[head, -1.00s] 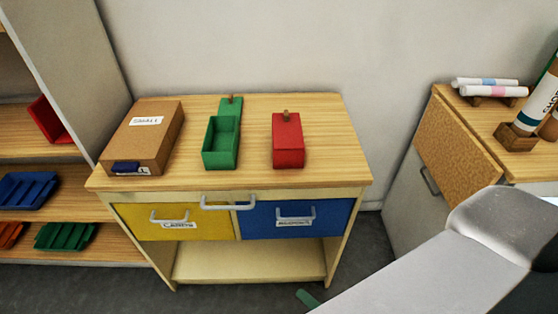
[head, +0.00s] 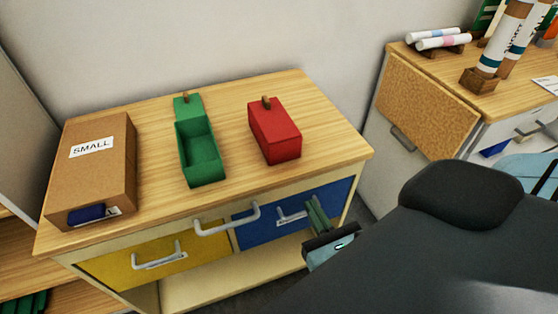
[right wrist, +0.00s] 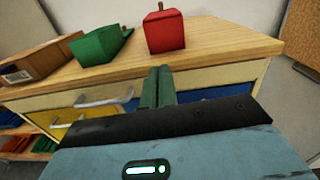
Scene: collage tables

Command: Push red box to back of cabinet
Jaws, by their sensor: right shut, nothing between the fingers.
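The red box (head: 274,131) stands closed on the wooden top of the cabinet (head: 335,150), right of the middle and set back from the front edge. It also shows at the top of the right wrist view (right wrist: 165,32). My right gripper (head: 317,212) is in front of the cabinet by the blue drawer, below the top. Its green fingers are together and empty, apart from the red box. In the right wrist view the fingers (right wrist: 158,86) point up toward the cabinet's front edge, below the box. My left gripper is not in view.
An open green box (head: 200,152) stands left of the red box. A cardboard box labelled SMALL (head: 92,165) is at the left end. Bare top lies behind the red box up to the wall. Drawer handles (head: 228,220) stick out in front. Another cabinet (head: 425,100) stands at right.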

